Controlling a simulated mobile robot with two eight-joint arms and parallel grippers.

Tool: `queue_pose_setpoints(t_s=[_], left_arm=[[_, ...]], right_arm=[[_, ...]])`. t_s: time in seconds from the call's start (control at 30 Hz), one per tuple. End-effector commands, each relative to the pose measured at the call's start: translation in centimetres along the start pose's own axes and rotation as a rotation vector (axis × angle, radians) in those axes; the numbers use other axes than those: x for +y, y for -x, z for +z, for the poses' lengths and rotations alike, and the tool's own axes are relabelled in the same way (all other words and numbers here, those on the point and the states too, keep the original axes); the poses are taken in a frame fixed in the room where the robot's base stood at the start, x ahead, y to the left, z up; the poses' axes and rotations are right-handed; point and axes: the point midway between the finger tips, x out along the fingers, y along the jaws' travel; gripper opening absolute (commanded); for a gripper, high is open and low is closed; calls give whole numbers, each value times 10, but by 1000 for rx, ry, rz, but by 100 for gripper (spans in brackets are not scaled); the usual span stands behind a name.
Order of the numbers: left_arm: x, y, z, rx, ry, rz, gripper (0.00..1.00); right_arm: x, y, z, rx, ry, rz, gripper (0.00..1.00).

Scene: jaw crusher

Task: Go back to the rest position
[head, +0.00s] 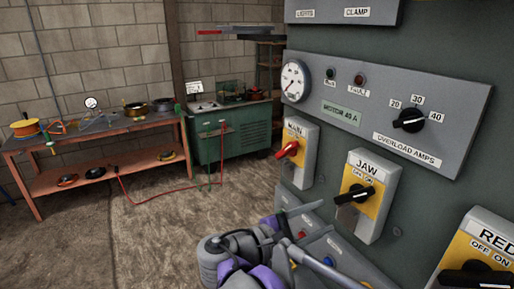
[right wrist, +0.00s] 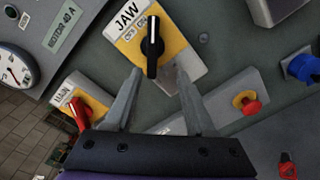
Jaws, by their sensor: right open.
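My right gripper (head: 335,240) is at the bottom middle of the head view, in front of the grey control panel. In the right wrist view its two fingers (right wrist: 160,75) are spread apart with nothing between them. They point toward the yellow JAW switch (head: 365,190), with its black knob, which also shows in the right wrist view (right wrist: 153,48). I cannot tell whether a fingertip touches the switch plate. My left gripper is not in view.
The red-handled MAIN switch (head: 289,149) is left of JAW, and the RED switch (head: 480,262) is at lower right. A red emergency button (right wrist: 250,105) and a blue knob (right wrist: 302,68) are nearby. A workbench (head: 95,145) and a green cabinet (head: 235,135) stand farther back, beyond open floor.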

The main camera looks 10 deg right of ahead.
Motion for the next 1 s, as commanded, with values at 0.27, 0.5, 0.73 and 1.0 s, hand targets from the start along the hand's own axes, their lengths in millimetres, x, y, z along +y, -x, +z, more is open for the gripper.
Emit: queue_pose_setpoints(t_s=[0.27, 0.5, 0.73, 1.0], left_arm=[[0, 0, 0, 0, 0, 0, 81], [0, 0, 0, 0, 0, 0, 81], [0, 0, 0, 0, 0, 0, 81], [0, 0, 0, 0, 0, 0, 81]], right_arm=[[-155, -35, -32, 329, -272, -443, 55], [-274, 11, -69, 557, -795, -961, 55], [-306, 51, -88, 618, -1201, -1270, 55], [-308, 58, -92, 624, -1283, -1329, 55]])
